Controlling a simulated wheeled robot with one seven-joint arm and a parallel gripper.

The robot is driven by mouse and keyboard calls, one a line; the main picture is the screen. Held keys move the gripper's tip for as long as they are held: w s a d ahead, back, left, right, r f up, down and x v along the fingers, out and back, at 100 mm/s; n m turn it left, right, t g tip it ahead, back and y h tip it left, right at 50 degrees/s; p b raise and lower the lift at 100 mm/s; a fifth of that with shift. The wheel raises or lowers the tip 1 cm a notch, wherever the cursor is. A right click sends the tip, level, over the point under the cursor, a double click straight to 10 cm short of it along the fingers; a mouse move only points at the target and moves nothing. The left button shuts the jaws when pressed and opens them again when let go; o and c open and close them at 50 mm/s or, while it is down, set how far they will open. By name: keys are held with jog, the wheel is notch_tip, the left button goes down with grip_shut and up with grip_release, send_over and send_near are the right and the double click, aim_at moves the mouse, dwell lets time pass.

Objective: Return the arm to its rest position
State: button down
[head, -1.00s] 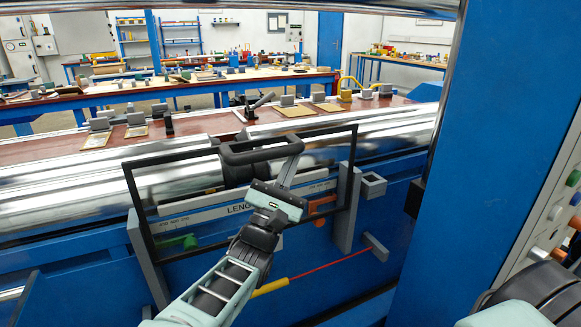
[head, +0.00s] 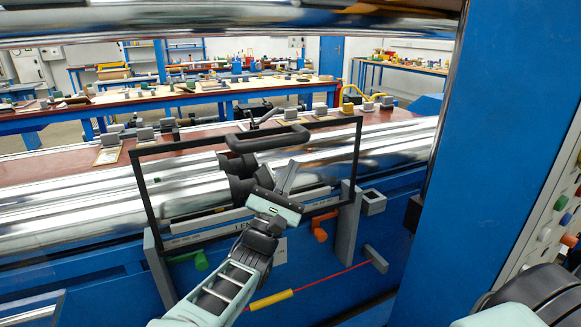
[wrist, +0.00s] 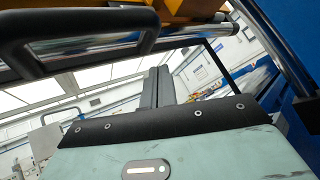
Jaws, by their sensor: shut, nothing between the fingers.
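My gripper (head: 291,167) is in the middle of the head view, in front of the black-framed clear guard. Its dark fingers are together and hold nothing. They point up, just below the right end of the guard's black handle (head: 262,141). Whether they touch the guard or handle is unclear. In the wrist view the two shut fingers (wrist: 158,80) stand side by side, with the handle (wrist: 85,35) at upper left, close to the camera. My pale green arm reaches up from the bottom of the head view.
The guard's frame (head: 148,205) spans the front of shiny rollers (head: 80,210). Grey posts (head: 347,225) and an orange knob (head: 319,230) are close by. A blue column (head: 505,110) with a button panel stands at right. A red line with a yellow sleeve (head: 270,299) runs below.

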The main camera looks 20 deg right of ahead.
jog(key=b+v, duration=0.2)
jog(key=v, duration=0.8)
jog(key=s+d+f+m+g+y, duration=0.75)
jog(key=s+d+f+g, duration=0.35)
jog(key=g, duration=0.5)
jog(key=s+a+r+m+t+y+p, duration=0.1)
jog(key=s+a+r+m+y, duration=0.3)
jog(key=s+a+r+y, duration=0.8)
jog(key=s+a+y, duration=0.1)
jog(key=a+y, duration=0.2)
jog(key=shift+s+a+r+p, duration=0.2)
jog(key=shift+s+r+p, duration=0.1)
jog(key=shift+s+p, duration=0.1)
jog(key=shift+m, duration=0.25)
